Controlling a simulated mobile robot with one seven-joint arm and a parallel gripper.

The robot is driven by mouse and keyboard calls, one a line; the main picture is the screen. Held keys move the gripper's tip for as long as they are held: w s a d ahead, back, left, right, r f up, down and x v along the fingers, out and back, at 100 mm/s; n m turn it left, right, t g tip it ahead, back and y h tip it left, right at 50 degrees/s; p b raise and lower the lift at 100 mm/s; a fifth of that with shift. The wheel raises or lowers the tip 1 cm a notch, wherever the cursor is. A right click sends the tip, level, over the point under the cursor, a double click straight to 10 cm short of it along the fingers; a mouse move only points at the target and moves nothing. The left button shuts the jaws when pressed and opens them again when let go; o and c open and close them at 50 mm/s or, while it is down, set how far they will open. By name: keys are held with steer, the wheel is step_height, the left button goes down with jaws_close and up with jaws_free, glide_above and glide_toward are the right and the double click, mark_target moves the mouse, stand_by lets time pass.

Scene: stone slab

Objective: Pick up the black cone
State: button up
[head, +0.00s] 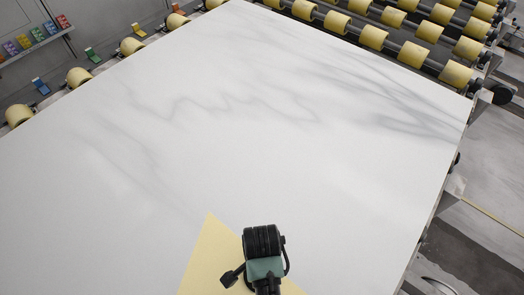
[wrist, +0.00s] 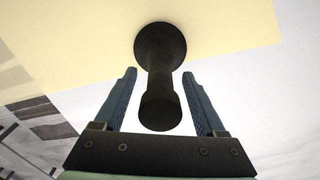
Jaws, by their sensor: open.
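The black cone (wrist: 160,48) shows in the wrist view, with a wide round end over the pale yellow sheet (wrist: 80,40) and a narrower stem running down to a rounded end near my gripper. My gripper (wrist: 159,74) is open, with one blue finger on each side of the stem. Gaps show between the stem and both fingers, so it is not gripped. In the head view, my dark and green wrist (head: 264,250) is over the yellow sheet (head: 208,248) at the bottom. I cannot make out the cone or the fingers there.
The large white stone slab (head: 230,120) is bare apart from the yellow sheet. Yellow rollers (head: 373,37) line its far side and left edge. A small shelf (head: 38,45) with coloured items stands at the far left. The slab's right edge drops to the floor.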

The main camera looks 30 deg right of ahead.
steer(key=shift+f, duration=0.65)
jaws_close()
stand_by(0.9)
